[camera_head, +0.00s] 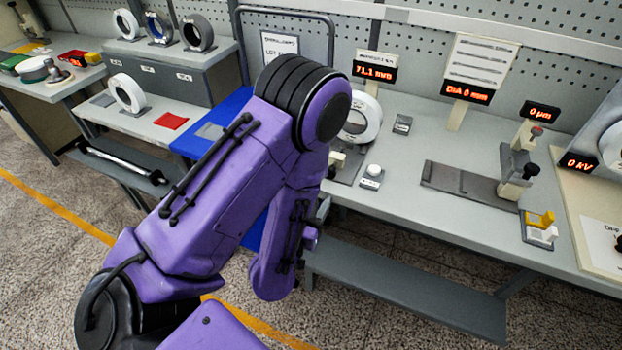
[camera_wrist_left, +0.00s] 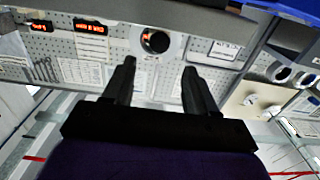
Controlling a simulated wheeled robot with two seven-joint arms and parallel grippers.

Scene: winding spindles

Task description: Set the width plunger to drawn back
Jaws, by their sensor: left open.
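A station with a red readout of 71.1 mm (camera_head: 375,71) stands on the long grey bench. A white ring-shaped spool (camera_head: 371,118) sits upright there, partly hidden by my left arm. A small cream part (camera_head: 337,160) shows low beside the spool; I cannot tell whether it is the width plunger or how it is set. My left gripper is hidden behind my purple arm in the head view. In the left wrist view my left gripper (camera_wrist_left: 159,68) is open with nothing between its fingers. The ring (camera_wrist_left: 155,40) appears beyond the fingertips. My right gripper is not in view.
A small white-topped button box (camera_head: 372,177) and a dark plate (camera_head: 463,181) lie on the bench. A gauge stand (camera_head: 518,165) is farther right. A grey shelf (camera_head: 410,290) juts out below the bench front. White and dark rings stand on the left benches.

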